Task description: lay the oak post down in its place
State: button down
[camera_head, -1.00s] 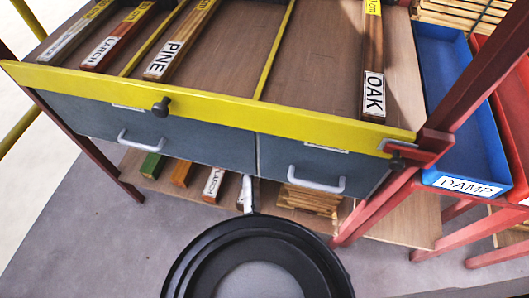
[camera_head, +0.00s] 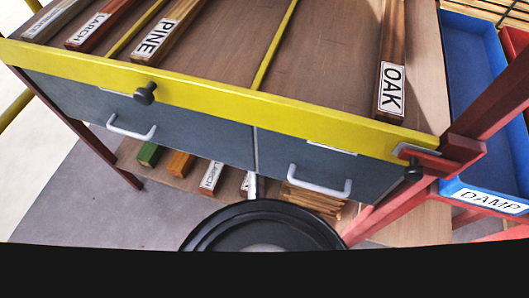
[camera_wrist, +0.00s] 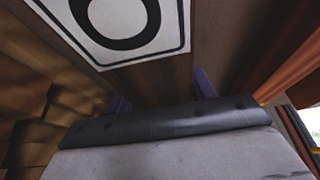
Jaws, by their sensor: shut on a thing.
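In the wrist view my gripper (camera_wrist: 163,95) has its purple fingertips on either side of a brown wooden post (camera_wrist: 153,80). The post carries a white label with a large black O; the rest of the label is cut off. The grip itself is mostly hidden behind the dark and grey gripper body. In the head view a brown post labelled OAK (camera_head: 393,50) lies at the right of the yellow-edged table (camera_head: 330,60), its labelled end toward the front. Its far end is out of frame. My gripper is not visible in the head view.
Posts labelled PINE (camera_head: 169,33) and LARCH (camera_head: 97,28) lie at the table's left. Yellow strips divide the tabletop; the section between PINE and OAK is largely bare. A blue DAMP tray (camera_head: 475,65) stands at right, beside a red upright (camera_head: 492,100).

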jog(key=shift+r, duration=0.2)
jog(key=c, duration=0.5)
grip_release()
jog(key=shift+f, duration=0.2)
jog(key=shift+r, duration=0.1)
jog(key=shift+s+r+p, duration=0.15)
jog(key=shift+r+p, duration=0.4)
jog(key=shift+p, duration=0.1)
jog(key=s+r+p, duration=0.2)
jog(key=p, duration=0.1)
jog(key=shift+a+r+p, duration=0.15)
jog(key=shift+a+p, duration=0.15)
jog(key=s+a+p, duration=0.1)
jog(key=s, duration=0.2)
jog(key=s+a+p, duration=0.1)
jog(key=s+p, duration=0.1)
jog(key=s, duration=0.1)
jog(key=s+a+p, duration=0.1)
jog(key=s+p, duration=0.1)
jog(key=s, duration=0.1)
jog(key=shift+s+a+f, duration=0.1)
jog(key=shift+s+f, duration=0.05)
jog(key=shift+f, duration=0.05)
jog(key=shift+s+a+f, duration=0.1)
jog(key=shift+s+a, duration=0.05)
jog(key=shift+s, duration=0.35)
